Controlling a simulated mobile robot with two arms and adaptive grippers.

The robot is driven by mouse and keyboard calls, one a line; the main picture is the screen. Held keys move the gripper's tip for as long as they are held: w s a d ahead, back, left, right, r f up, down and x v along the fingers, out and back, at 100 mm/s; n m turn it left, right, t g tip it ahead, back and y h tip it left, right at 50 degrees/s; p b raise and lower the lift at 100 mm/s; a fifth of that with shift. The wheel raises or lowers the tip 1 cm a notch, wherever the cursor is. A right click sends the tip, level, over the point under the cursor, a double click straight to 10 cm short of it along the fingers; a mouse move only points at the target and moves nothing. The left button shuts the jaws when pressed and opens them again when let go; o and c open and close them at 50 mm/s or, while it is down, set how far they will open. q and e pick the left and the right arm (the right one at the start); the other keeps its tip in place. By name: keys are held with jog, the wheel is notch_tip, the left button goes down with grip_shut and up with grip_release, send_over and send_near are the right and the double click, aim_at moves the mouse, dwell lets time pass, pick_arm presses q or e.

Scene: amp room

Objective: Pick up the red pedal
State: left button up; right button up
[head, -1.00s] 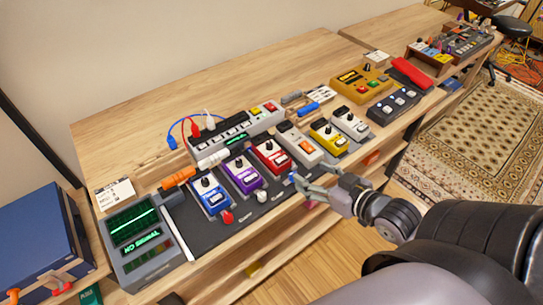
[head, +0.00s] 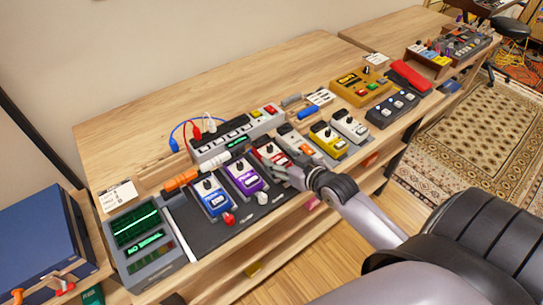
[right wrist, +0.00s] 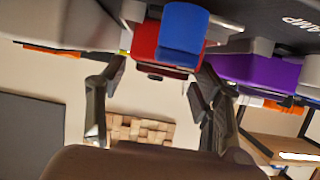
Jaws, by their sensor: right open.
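The red pedal (head: 266,150) stands on the dark mat between the purple pedal (head: 244,175) and a grey pedal with an orange patch (head: 298,142). My right gripper (head: 285,170) is at its front edge, open, and covers part of its lower end. In the right wrist view, the red pedal (right wrist: 145,42) shows upside down between the two spread fingers of the right gripper (right wrist: 160,73). A blue cap (right wrist: 183,32) in front hides part of it. I cannot tell whether the fingers touch the pedal. My left gripper is out of view.
A blue pedal (head: 212,197) stands left of the purple one; yellow (head: 328,138) and white (head: 350,126) pedals stand to the right. A grey power strip (head: 235,136) lies behind. A grey screen unit (head: 140,238) stands at the left. The wooden desktop (head: 230,95) behind is mostly clear.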

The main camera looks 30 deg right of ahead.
aim_at(273, 155)
jog(key=shift+x, duration=1.55)
jog(key=shift+s, duration=0.1)
jog(key=shift+c, duration=0.4)
jog(key=c, duration=1.2)
jog(key=shift+r, duration=0.15)
jog(key=shift+c, duration=0.2)
jog(key=shift+r, duration=0.1)
